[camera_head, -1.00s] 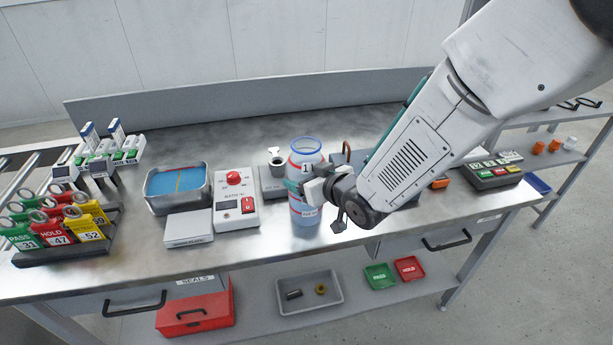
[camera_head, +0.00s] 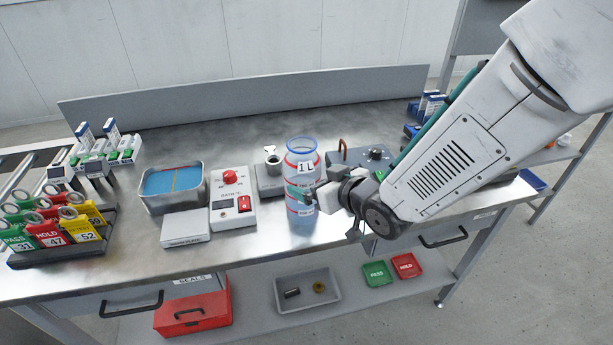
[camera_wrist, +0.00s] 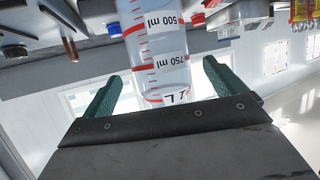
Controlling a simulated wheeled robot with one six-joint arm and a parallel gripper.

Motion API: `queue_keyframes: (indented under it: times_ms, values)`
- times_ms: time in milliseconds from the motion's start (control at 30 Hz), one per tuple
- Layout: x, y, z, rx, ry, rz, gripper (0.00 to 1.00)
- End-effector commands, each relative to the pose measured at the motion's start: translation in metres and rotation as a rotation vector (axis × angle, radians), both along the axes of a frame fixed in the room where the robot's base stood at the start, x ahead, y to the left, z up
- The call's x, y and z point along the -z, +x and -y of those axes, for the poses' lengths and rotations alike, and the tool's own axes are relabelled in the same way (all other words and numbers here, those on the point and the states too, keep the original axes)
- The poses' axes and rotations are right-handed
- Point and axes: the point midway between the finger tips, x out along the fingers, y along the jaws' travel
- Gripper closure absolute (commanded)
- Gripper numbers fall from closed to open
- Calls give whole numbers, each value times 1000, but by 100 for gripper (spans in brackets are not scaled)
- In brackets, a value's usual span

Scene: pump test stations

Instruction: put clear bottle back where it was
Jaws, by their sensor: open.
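The clear bottle (camera_head: 303,222) stands upright on the steel bench near its front edge, with red bands and a "1 L" label. My gripper (camera_head: 306,196) is at the bottle's right side in the head view, its fingers close to the bottle's middle. In the wrist view the bottle (camera_wrist: 158,45) shows upside down with red volume marks, between and beyond the two green fingers of my gripper (camera_wrist: 158,85). The fingers are spread apart, with a visible gap on each side of the bottle.
Left of the bottle stand a white control box (camera_head: 233,215) with a red knob, and a metal bath (camera_head: 172,200) of blue liquid. A tag rack (camera_head: 70,247) stands at far left. The bench's front strip near the bottle is clear.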

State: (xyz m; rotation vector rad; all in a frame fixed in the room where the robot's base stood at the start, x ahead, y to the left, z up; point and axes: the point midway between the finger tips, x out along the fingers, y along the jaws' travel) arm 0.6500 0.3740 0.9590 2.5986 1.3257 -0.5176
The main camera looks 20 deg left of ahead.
Motion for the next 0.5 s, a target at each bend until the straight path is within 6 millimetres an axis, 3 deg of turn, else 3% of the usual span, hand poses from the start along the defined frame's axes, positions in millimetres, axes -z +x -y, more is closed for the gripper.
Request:
queue_keyframes:
  times_ms: [200,500]
  values:
    - [-17,-23,32,1,2,1,5]
    - [-24,-33,46,0,1,1,5]
